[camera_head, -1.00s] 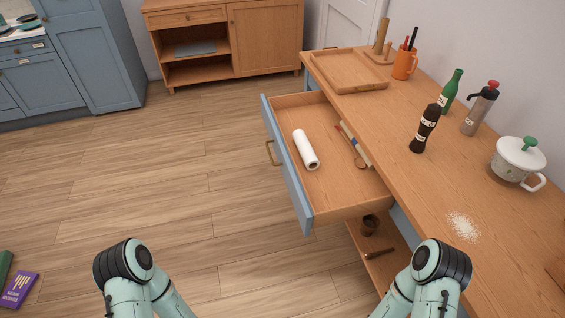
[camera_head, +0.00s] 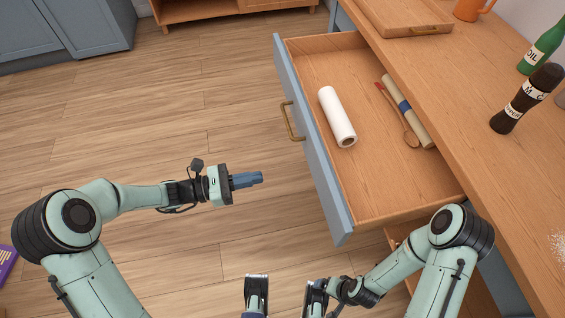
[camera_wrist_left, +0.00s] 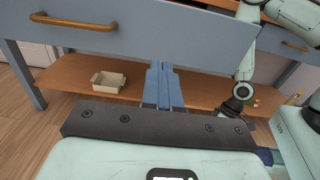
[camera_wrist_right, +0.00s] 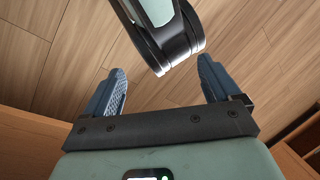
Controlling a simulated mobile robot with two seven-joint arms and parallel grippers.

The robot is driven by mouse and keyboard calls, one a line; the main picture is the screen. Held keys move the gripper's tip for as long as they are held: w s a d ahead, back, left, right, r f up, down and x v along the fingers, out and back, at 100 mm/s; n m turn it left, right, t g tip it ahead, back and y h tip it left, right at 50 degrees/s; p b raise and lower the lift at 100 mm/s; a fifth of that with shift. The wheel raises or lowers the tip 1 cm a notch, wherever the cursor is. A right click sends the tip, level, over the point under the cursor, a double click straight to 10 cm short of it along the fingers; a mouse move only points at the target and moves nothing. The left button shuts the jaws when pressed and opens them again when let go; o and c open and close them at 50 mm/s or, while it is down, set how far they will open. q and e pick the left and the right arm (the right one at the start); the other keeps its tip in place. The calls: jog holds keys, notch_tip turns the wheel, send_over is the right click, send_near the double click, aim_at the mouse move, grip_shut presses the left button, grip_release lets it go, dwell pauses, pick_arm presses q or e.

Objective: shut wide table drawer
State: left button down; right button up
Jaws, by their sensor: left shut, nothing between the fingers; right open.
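The wide table drawer stands pulled out, its blue-grey front (camera_head: 325,190) facing left in the head view. Its brass handle (camera_head: 290,121) is beyond my left gripper. Inside lie a white roll (camera_head: 337,116), a wooden rolling pin with a blue band (camera_head: 405,108) and a wooden spoon (camera_head: 411,138). My left gripper (camera_head: 262,178) is shut and empty, apart from the front and pointing at it. In the left wrist view the front (camera_wrist_left: 170,28) spans the top, with the handle (camera_wrist_left: 75,21) at upper left. My right gripper (camera_wrist_right: 161,66) is open and empty over the floor.
The tabletop (camera_head: 475,120) carries a wooden tray (camera_head: 400,15), an orange mug (camera_head: 470,9), a green oil bottle (camera_head: 541,50) and a dark bottle (camera_head: 525,98). A small beige box (camera_wrist_left: 107,82) is on the lower shelf.

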aim_at(315, 167)
pick_arm(q)
jog(key=b+x, duration=0.1)
jog(key=x, duration=0.5)
jog(key=b+x, duration=0.1)
jog(key=x, duration=0.5)
jog(key=shift+s+d+f, duration=0.15)
jog(key=shift+s+d, duration=0.05)
jog(key=shift+w+d, duration=0.2)
jog(key=shift+d, duration=0.45)
pick_arm(e)
jog(key=shift+t+h, duration=0.3)
jog(key=shift+t, duration=0.4)
jog(key=w+f, duration=0.1)
jog(key=w+d+f, duration=0.2)
jog(key=shift+w, duration=0.35)
pick_arm(q)
jog(key=shift+d, duration=0.1)
pick_arm(e)
jog(key=shift+r, duration=0.1)
